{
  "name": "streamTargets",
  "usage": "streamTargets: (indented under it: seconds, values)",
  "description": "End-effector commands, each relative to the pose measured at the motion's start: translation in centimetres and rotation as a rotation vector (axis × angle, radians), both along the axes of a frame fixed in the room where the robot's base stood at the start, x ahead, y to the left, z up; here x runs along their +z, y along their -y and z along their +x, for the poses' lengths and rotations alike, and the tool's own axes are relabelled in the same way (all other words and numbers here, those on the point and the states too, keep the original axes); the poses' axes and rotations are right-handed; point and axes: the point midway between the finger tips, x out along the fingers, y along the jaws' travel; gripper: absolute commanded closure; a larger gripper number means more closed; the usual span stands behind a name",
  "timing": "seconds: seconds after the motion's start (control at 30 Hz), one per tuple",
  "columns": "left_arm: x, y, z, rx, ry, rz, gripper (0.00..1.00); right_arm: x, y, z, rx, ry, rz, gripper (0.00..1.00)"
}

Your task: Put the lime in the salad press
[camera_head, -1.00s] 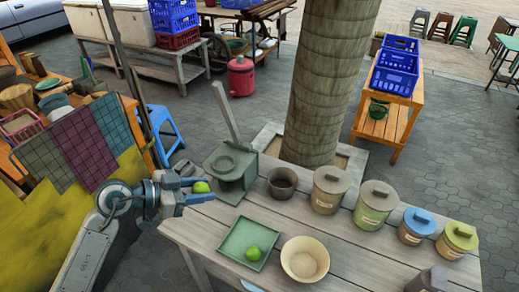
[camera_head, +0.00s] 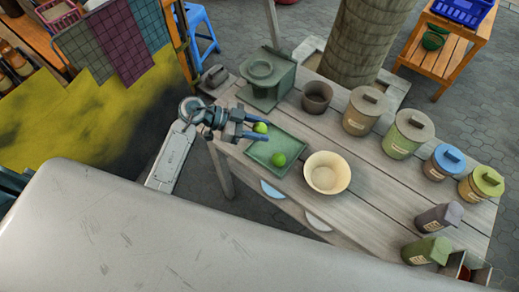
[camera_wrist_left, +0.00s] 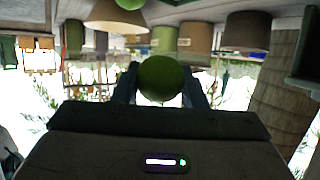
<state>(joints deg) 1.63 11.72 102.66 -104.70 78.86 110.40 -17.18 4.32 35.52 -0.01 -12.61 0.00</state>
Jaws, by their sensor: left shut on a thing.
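My left gripper (camera_head: 258,130) is shut on a green lime (camera_head: 260,127), which sits between its two fingers. In the left wrist view the lime (camera_wrist_left: 160,78) fills the gap between the fingers. The salad press (camera_head: 262,80), grey-green with a round cup on top, stands at the table's back left, just beyond the gripper. The held lime appears over the back left part of a green tray (camera_head: 296,141); its height is hard to judge. A second lime (camera_head: 278,159) lies on the tray. My right gripper is not in view.
A cream bowl (camera_head: 327,173) stands right of the tray, and a dark pot (camera_head: 317,97) right of the press. Several lidded canisters line the table's back and right side, among them a blue-lidded one (camera_head: 443,161). A tree trunk (camera_head: 369,45) rises behind the table.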

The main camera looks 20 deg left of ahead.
Motion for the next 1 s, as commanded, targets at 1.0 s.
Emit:
streamTargets:
  seconds: [1.0]
  values:
    - [-9.6,0.0,0.0,0.001,0.0,0.0,0.84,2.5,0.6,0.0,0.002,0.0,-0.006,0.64]
